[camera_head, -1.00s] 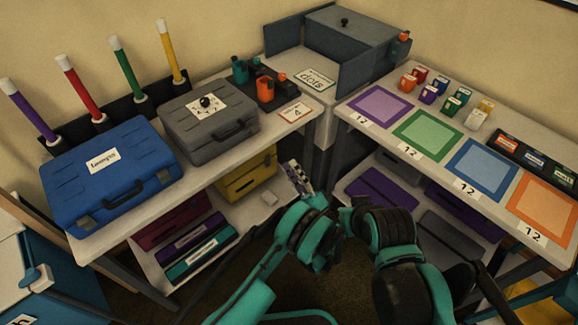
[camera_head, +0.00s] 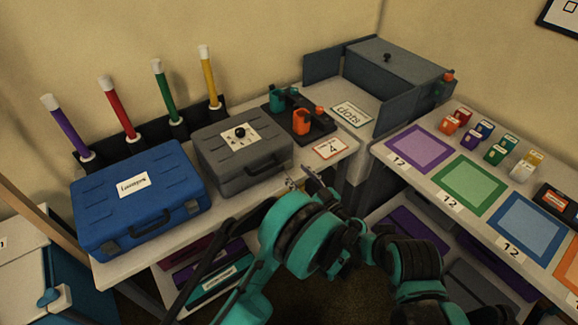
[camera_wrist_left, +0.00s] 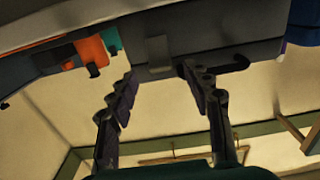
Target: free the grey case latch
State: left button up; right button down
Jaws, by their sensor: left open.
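The grey case (camera_head: 240,150) stands closed on the left table, with its handle (camera_head: 267,164) facing front. It also shows upside down in the left wrist view (camera_wrist_left: 262,48), with a grey latch (camera_wrist_left: 160,57) on its front beside the dark handle (camera_wrist_left: 228,66). My left gripper (camera_head: 302,180) is in front of the case's right end. In the left wrist view its two open fingers (camera_wrist_left: 165,85) point at the case front, with the latch in the gap between them, apparently apart from it. My right arm shows, but its gripper cannot be made out.
A blue case (camera_head: 140,200) stands left of the grey one. A dark tray (camera_head: 318,131) with orange and teal items and a card marked 4 (camera_head: 331,148) lie to its right. Coloured tubes (camera_head: 120,108) stand behind. A table with coloured squares (camera_head: 470,185) is at right.

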aim_at(289, 165)
pick_arm(q)
jog(key=b+x, duration=0.1)
jog(key=x, duration=0.4)
grip_shut()
